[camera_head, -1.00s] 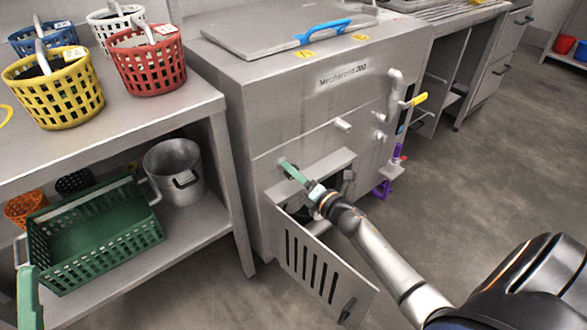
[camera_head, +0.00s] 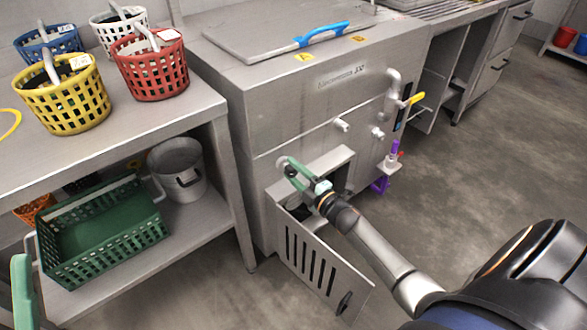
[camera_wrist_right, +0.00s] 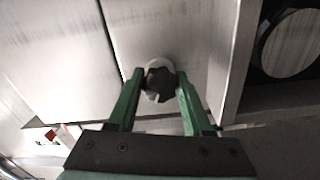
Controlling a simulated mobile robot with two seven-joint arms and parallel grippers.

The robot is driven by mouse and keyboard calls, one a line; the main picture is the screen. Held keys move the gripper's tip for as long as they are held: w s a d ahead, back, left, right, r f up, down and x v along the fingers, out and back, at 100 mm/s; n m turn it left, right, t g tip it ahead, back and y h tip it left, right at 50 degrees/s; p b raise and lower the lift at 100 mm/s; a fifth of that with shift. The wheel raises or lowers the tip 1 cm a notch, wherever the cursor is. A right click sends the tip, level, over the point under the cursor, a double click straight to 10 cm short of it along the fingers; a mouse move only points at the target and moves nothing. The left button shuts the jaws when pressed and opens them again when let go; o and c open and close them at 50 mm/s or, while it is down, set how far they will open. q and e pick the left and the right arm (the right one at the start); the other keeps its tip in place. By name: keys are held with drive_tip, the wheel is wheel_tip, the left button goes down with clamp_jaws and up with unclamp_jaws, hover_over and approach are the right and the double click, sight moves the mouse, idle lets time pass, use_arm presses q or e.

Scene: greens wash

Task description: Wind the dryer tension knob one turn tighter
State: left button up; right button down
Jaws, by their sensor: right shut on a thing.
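The dryer tension knob (camera_wrist_right: 160,86) is a dark lobed knob on a pale round collar on the steel machine front. In the right wrist view it sits between the green fingertips of my right gripper (camera_wrist_right: 160,79), which is shut on it. In the head view my right gripper (camera_head: 287,166) is at the lower left of the machine front, above the open door, and largely hides the knob. Of my left gripper, a green part (camera_head: 22,290) shows at the lower left edge; its jaw opening cannot be made out.
The steel machine (camera_head: 270,110) has a vented door (camera_head: 315,262) hanging open below my right gripper. A pipe with a yellow handle (camera_head: 415,99) is on its right side. On the left, a steel table (camera_head: 175,118) bears several baskets; a green crate (camera_head: 110,255) and pot (camera_head: 180,178) are below.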

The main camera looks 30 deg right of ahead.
drive_tip(key=shift+m, duration=0.5)
drive_tip(key=shift+c, duration=1.6)
unclamp_jaws()
drive_tip(key=s+d+p, duration=0.1)
drive_tip(key=s+p, duration=0.2)
drive_tip(key=s, duration=0.9)
drive_tip(key=shift+s, duration=0.25)
